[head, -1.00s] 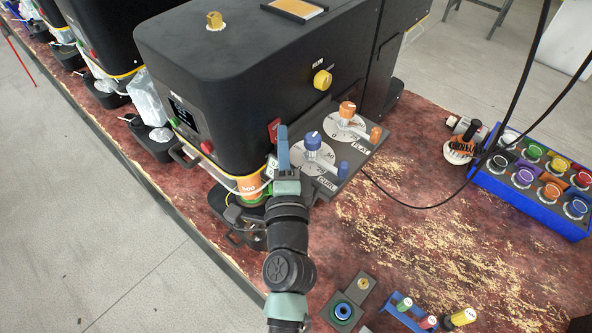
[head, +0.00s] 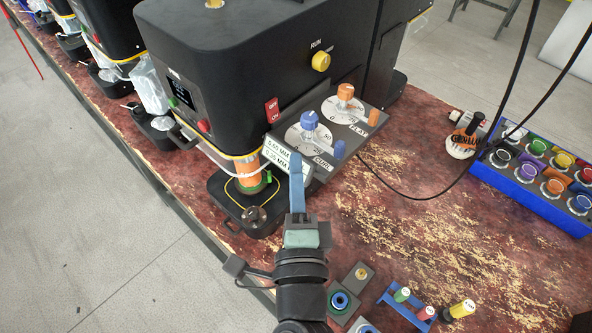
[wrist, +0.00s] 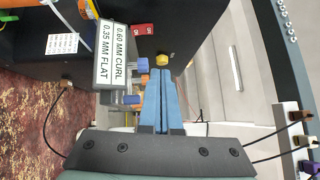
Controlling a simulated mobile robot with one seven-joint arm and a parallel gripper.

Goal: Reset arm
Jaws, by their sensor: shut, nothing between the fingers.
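My gripper (head: 296,180) has long blue fingers that are closed together with nothing between them. In the head view it stands in front of the dial panel of a black seamer machine (head: 225,70), covering part of a label there. In the wrist view the closed fingers (wrist: 161,85) point up the picture. The label block (wrist: 112,60), reading 0.60 MM CURL and 0.35 MM FLAT, is to their left. The fingers look apart from it. The panel carries a blue knob (head: 309,120) and an orange knob (head: 345,92).
An orange can (head: 247,172) stands under the machine on its black base. A yellow RUN knob (head: 321,61) and red switch (head: 272,110) are on its side. A blue rack (head: 530,185) of coloured spools is at right. Small fixtures (head: 415,305) sit at front. The table middle is clear.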

